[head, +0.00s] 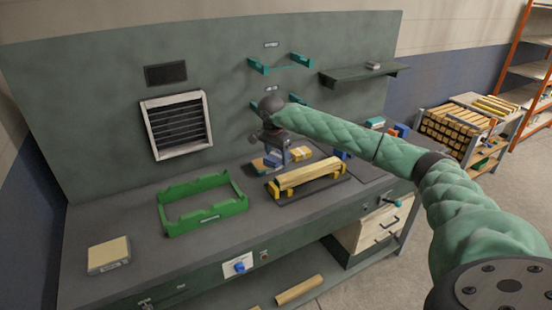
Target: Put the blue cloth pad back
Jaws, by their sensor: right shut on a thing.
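My right arm reaches in from the right, and its right gripper (272,149) points down over the back middle of the bench. It is shut on a small blue pad (272,161), which looks like the blue cloth pad. The pad is just above or on a small brown and teal board (259,168); I cannot tell if they touch. The fingertips are small and partly hidden. My left gripper is out of view.
The grey bench (130,215) carries a green open frame (163,222), a tan block (108,254) and a wooden bar in a yellow-ended cradle (308,177). Teal brackets (281,65) and a shelf (365,75) are on the back panel.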

